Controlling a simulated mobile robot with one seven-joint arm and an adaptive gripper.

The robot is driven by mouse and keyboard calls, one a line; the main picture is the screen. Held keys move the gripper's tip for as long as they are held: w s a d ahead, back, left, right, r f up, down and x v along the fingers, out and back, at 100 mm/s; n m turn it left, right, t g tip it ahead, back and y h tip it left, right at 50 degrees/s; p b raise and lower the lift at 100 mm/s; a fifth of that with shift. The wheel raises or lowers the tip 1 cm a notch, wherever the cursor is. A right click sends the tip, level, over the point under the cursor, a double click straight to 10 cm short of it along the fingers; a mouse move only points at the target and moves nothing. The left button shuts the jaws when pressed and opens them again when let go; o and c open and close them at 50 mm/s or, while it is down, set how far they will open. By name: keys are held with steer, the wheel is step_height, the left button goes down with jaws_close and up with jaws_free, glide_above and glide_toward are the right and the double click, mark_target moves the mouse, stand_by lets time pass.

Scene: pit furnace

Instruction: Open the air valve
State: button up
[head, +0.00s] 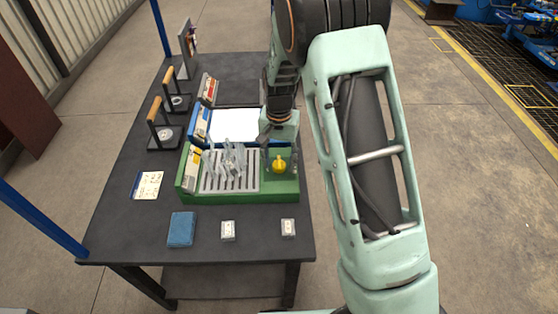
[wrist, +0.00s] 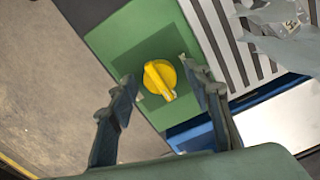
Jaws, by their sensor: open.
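The air valve is a yellow knob (head: 280,164) on the right part of the green unit (head: 240,198), at the front of the dark table. In the wrist view the yellow knob (wrist: 160,79) has a raised bar that runs from upper left to lower right, on a green panel (wrist: 117,34). My gripper (wrist: 160,82) is open, with one finger on each side of the knob and clear gaps to it. In the head view my gripper (head: 282,158) points down over the knob, and its fingers are small and hard to make out.
Clear, crumpled-looking pieces (head: 228,160) lie on the slotted grille left of the knob. A blue unit with a white panel (head: 235,125) stands behind. Two wooden-handled stands (head: 162,130) are at the left. A blue block (head: 182,229) and small white boxes (head: 288,227) lie in front.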

mark_target(279, 161)
step_height(279, 161, up, 12)
stand_by(0.5)
stand_by(0.3)
